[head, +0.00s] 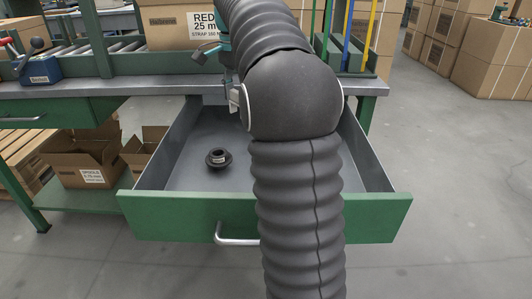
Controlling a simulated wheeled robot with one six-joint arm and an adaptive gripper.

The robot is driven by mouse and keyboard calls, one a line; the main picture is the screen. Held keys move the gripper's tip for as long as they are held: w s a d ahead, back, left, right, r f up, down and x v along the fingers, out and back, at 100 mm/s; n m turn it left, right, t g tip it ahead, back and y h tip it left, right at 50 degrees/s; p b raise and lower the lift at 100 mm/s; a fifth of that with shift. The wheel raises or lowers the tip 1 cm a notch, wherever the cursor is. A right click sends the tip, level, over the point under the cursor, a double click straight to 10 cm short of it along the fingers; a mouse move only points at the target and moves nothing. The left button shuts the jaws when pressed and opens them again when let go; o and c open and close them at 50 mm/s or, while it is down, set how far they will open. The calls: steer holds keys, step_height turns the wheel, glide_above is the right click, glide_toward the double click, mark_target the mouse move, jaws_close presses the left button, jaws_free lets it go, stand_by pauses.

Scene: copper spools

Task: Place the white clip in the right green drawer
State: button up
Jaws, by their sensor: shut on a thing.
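The right green drawer (160,215) is pulled open below the bench in the head view. It has a green front, a silver handle and grey inside walls. A small black flanged part with a pale band (217,159) lies in it, left of my arm. My dark ribbed arm crosses the drawer and hides its right middle. A small pale piece (234,99) shows at the arm's left edge, above the drawer's back. I cannot tell whether it is the white clip.
A shut green drawer (60,113) is at the left under the bench top (150,84). A blue tool with a red lever (40,68) and a teal tool (205,53) are by the rollers. Open cartons (88,164) sit on the lower shelf.

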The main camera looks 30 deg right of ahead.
steer(key=shift+w+a+f+b, duration=0.1)
steer(key=shift+f+b, duration=0.25)
steer(key=shift+f, duration=1.45)
steer(key=shift+w+a+f+b, duration=0.15)
steer(key=shift+f+b, duration=0.25)
steer(key=shift+f, duration=1.35)
steer(key=shift+w+d+f+b, duration=0.1)
steer(key=shift+f+b, duration=0.25)
steer(key=shift+f, duration=1.45)
steer(key=shift+f, duration=0.2)
steer(key=o, duration=1)
step_height(320, 180, up, 12)
steer(key=p, duration=0.2)
steer(key=shift+r+p, duration=0.2)
steer(key=shift+p, duration=0.15)
